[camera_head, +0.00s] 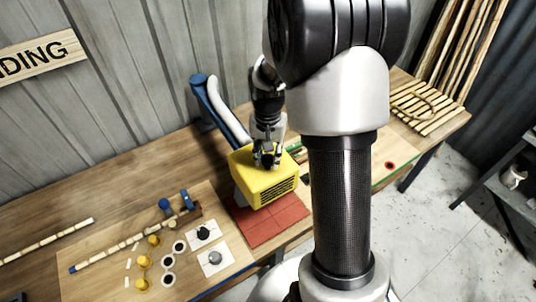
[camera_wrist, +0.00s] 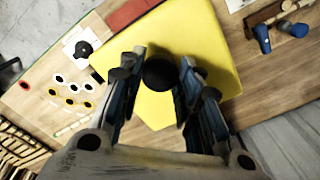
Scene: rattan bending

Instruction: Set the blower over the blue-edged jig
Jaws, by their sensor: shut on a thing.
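The yellow blower (camera_head: 262,186) with a dark slotted grille is under my gripper (camera_head: 266,160), overlapping the back of the red mat (camera_head: 270,226). I cannot tell whether it touches the mat or hangs just above it. In the wrist view, my gripper (camera_wrist: 158,76) is shut on the black round knob on top of the blower (camera_wrist: 165,35). The blower is right of this board.
A white hose with a blue end (camera_head: 222,112) rises behind the blower. White plates with knobs (camera_head: 208,236) sit left of the mat. A green-edged board with a red-ringed hole (camera_head: 390,165) lies right. A slatted rack (camera_head: 428,106) stands at the far right end.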

